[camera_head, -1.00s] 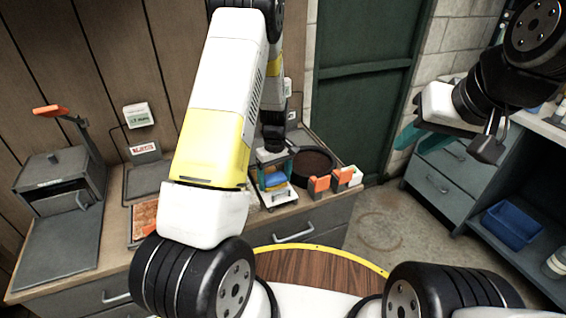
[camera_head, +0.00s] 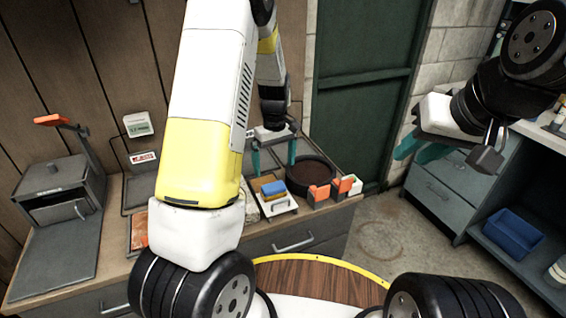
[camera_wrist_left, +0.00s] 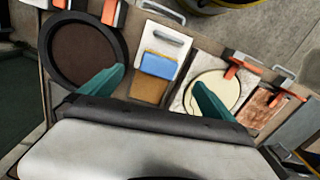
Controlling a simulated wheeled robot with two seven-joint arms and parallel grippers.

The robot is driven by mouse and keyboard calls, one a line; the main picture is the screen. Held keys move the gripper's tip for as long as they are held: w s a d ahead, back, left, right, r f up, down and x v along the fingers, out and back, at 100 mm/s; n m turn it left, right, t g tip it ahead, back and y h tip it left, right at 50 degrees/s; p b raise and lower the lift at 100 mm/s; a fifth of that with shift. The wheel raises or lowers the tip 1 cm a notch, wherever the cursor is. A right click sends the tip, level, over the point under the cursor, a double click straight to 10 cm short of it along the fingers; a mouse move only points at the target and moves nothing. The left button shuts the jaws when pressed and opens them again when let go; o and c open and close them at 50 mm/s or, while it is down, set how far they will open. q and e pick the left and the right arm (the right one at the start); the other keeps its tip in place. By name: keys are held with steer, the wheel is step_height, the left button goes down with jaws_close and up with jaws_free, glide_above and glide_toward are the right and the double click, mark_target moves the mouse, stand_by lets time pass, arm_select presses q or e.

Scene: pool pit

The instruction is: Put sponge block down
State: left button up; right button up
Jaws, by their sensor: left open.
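The sponge block (camera_head: 273,187), blue and yellow-brown, lies on a white plate with a handle (camera_head: 282,206) on the counter. In the left wrist view the block shows a blue part (camera_wrist_left: 158,66) and a brown part (camera_wrist_left: 148,89), on the white plate (camera_wrist_left: 163,38). My left gripper (camera_head: 274,157) is open and empty, raised above and behind the block, apart from it. Its teal fingers are spread wide in the left wrist view (camera_wrist_left: 155,92). My right gripper (camera_head: 420,151) hangs in the air at right, far from the block; its finger gap is unclear.
A round dark pan (camera_head: 311,172) stands right of the block, with orange-topped items (camera_head: 319,193) in front of it. A round cream disc (camera_wrist_left: 212,92) lies beside the plate. A grey press (camera_head: 60,190) stands at the left. A blue bin (camera_head: 513,232) sits on the right shelf.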

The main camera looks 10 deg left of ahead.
arm_select(q)
steer(key=s+r+m+t+h, duration=0.1)
steer(key=s+r+m+t, duration=0.1)
steer(key=s+r, duration=0.5)
steer(key=s+r+m+t+h, duration=0.1)
steer(key=s+r+m, duration=0.15)
steer(key=r, duration=0.85)
steer(key=s+r+m+t, duration=0.1)
steer(key=s+r+m, duration=0.1)
steer(key=s, duration=0.5)
steer(key=s+d+r+m+t, duration=0.1)
steer(key=s+r+m+t, duration=0.1)
steer(key=s+r, duration=0.2)
steer(key=s, duration=0.3)
steer(key=shift+s+d+r+t, duration=0.25)
steer(key=shift+s+d+t, duration=0.05)
steer(key=shift+m, duration=0.25)
